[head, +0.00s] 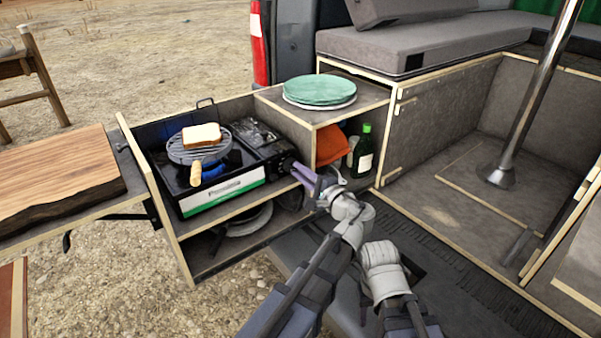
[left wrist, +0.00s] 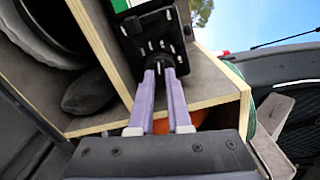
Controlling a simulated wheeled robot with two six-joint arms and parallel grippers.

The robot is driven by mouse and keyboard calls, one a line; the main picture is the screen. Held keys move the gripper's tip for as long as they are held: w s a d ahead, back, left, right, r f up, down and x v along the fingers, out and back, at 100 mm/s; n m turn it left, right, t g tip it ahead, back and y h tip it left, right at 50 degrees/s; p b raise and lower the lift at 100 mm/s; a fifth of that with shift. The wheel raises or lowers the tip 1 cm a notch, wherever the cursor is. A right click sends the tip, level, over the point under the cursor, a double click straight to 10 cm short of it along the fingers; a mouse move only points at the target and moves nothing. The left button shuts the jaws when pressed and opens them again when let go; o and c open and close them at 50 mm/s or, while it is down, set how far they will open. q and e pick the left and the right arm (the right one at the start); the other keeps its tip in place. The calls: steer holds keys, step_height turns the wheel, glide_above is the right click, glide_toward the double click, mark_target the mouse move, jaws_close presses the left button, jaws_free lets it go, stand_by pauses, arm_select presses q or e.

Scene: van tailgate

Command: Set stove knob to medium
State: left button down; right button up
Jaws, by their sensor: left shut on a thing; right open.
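The portable gas stove (head: 222,190) stands on the pull-out kitchen shelf, with a blue flame showing under its round grill. Its knob is on the right end of the front, at the tips of my left gripper (head: 303,174). The purple fingers are shut on the stove knob (left wrist: 158,58), which is mostly hidden in the head view. In the left wrist view the two fingers (left wrist: 163,72) reach up to the dark knob on the stove's front panel. I cannot read the knob's setting. My right arm's wrist shows at lower centre; its fingers are not visible.
A slice of bread (head: 201,135) lies on the wooden-handled grill (head: 178,152). Green plates (head: 320,90) sit on the cabinet top. An orange cloth (head: 331,146) and a green bottle (head: 363,152) stand in the compartment right of the knob. A wooden board (head: 60,180) is at left.

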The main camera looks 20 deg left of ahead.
arm_select(q)
steer(key=shift+m, duration=1.1)
steer(key=c, duration=0.9)
jaws_free()
steer(key=shift+o, duration=0.2)
